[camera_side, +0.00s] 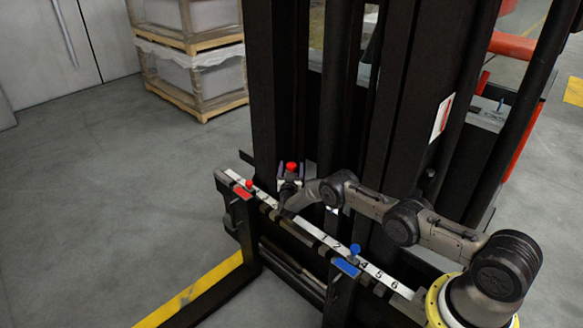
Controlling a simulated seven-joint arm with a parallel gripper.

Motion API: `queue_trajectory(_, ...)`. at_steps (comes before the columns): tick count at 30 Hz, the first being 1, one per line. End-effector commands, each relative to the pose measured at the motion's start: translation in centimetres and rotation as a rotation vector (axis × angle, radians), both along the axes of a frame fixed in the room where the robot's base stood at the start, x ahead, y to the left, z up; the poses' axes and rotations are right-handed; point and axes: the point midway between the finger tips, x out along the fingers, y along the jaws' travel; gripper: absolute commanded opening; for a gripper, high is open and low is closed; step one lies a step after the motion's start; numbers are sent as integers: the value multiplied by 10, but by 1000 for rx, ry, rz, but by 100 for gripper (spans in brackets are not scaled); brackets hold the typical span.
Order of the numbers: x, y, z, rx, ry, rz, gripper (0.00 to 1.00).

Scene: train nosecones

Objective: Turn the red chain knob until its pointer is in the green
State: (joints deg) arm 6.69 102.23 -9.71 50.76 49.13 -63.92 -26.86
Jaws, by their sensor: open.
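A small red knob (291,166) shows in front of the dark mast, left of centre. No pointer or green zone can be made out at this size; my gripper and wrist cover the area just below the knob.
A second red knob (249,184) with a red plate (242,192) sits at the left of the numbered rail (312,232). A blue knob (355,249) and blue plate (346,267) sit further right. Dark mast posts (275,80) stand behind. Crates (190,75) are at the back left.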

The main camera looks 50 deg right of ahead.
Motion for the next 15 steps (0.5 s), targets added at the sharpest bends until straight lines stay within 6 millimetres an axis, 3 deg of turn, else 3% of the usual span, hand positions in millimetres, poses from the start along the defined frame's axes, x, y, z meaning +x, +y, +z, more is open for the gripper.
queue_trajectory(12,4,-5,1,-1,-1,0,78)
queue_trajectory(15,3,-5,0,-1,-1,0,60)
